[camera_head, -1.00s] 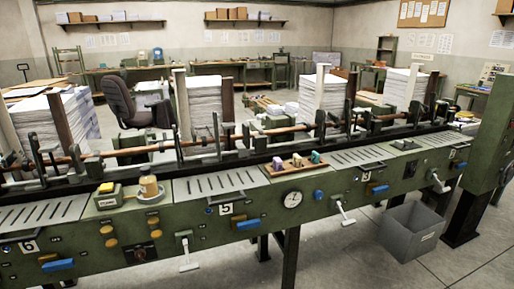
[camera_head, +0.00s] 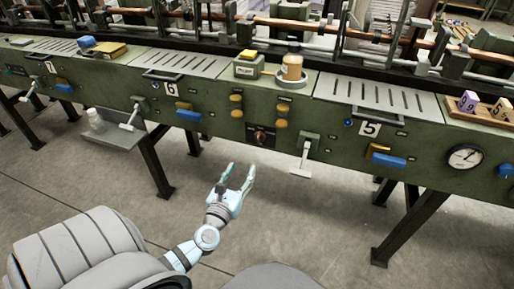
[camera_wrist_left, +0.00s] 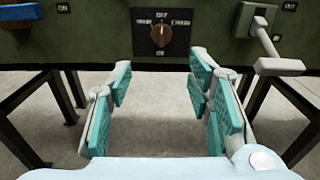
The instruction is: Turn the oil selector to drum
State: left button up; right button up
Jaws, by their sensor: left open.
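In the left wrist view the open fingers (camera_wrist_left: 160,65) point toward the panel, below the knob. My right gripper is not in view.
A white T-handled lever (camera_head: 304,157) juts out right of the knob. A blue handle (camera_head: 188,115) is at the left. A grey tray (camera_head: 110,136) with a bottle sticks out further left. Machine legs (camera_head: 158,168) stand below. The floor before the panel is clear.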

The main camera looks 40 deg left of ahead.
aim_at(258, 138)
pick_arm(q)
jog(key=x, duration=0.4)
jog(key=b+x, duration=0.1)
jog(key=x, duration=0.8)
jog(key=shift+w+r+b, duration=0.35)
jog(key=shift+w, duration=0.05)
jog(key=shift+w+a+r, duration=0.1)
jog(key=shift+w, duration=0.25)
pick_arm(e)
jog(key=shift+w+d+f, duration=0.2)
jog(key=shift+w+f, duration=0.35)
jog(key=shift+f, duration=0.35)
pick_arm(q)
jog(key=c, duration=1)
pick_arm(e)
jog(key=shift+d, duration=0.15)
